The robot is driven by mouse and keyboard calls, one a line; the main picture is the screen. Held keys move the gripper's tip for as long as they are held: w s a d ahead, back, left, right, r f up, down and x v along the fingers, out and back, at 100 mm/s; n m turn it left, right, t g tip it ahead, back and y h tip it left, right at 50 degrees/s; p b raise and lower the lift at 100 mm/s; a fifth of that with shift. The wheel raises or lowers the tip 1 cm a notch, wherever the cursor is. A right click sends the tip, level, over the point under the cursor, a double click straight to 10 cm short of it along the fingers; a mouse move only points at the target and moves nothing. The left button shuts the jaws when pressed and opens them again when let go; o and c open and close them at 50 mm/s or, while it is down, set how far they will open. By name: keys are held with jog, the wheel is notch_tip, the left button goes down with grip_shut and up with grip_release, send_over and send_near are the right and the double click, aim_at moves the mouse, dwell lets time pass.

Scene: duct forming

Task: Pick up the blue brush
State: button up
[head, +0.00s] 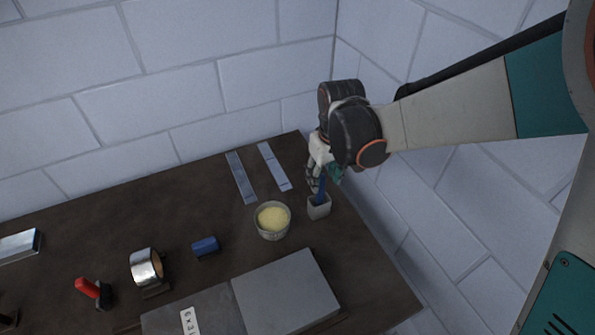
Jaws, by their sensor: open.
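The blue brush (320,187) stands upright in a small grey square holder (319,209) at the right side of the brown table. Only part of its blue shape shows. My gripper (320,182) points down over the holder, with its fingers at the upper part of the brush. The gripper is open. The fingers overlap the brush in this view, and I cannot tell whether they touch it.
A bowl of pale yellow stuff (273,218) stands just left of the holder. Two flat metal strips (241,178) lie behind it. A blue cylinder (205,247), a tape roll (146,267) and grey plates (285,293) lie nearer. White block walls stand behind and right.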

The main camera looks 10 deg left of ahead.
aim_at(320, 189)
jog(key=shift+w+f, duration=0.25)
jog(key=shift+f, duration=0.7)
jog(key=shift+w+a+f+b, duration=0.15)
jog(key=shift+f+b, duration=0.2)
jog(key=shift+f, duration=0.55)
jog(key=shift+w+a+f+b, duration=0.15)
jog(key=shift+f+b, duration=0.2)
jog(key=shift+f, duration=0.55)
jog(key=shift+w+a+f+b, duration=0.15)
jog(key=shift+f+b, duration=0.2)
jog(key=shift+f, duration=0.55)
jog(key=shift+r, duration=0.1)
grip_shut()
